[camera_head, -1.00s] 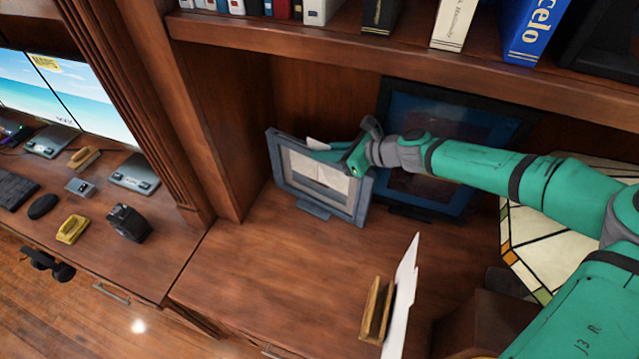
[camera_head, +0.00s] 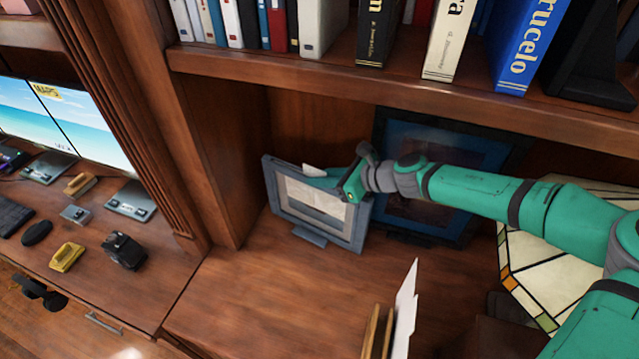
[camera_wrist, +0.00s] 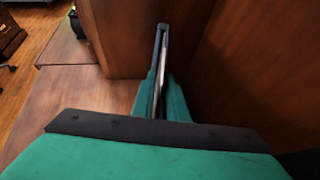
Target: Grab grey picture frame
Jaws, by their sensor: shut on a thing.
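The grey picture frame (camera_head: 318,231) stands upright on the bookcase's lower surface, at the left of the open bay, with a pale picture inside. My gripper (camera_head: 325,177) reaches it from the right and is shut on its upper edge. In the wrist view my gripper's teal fingers (camera_wrist: 161,100) sit on either side of the frame (camera_wrist: 161,45), which shows edge-on as a thin dark strip. Part of the frame's top is hidden behind the gripper in the head view.
A larger dark blue frame (camera_head: 440,150) stands behind on the right. A shelf of books (camera_head: 330,28) hangs above. A wooden holder with white paper (camera_head: 405,305) and a stained-glass lampshade (camera_head: 560,255) stand to the right. The wood surface in front (camera_head: 270,290) is clear.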

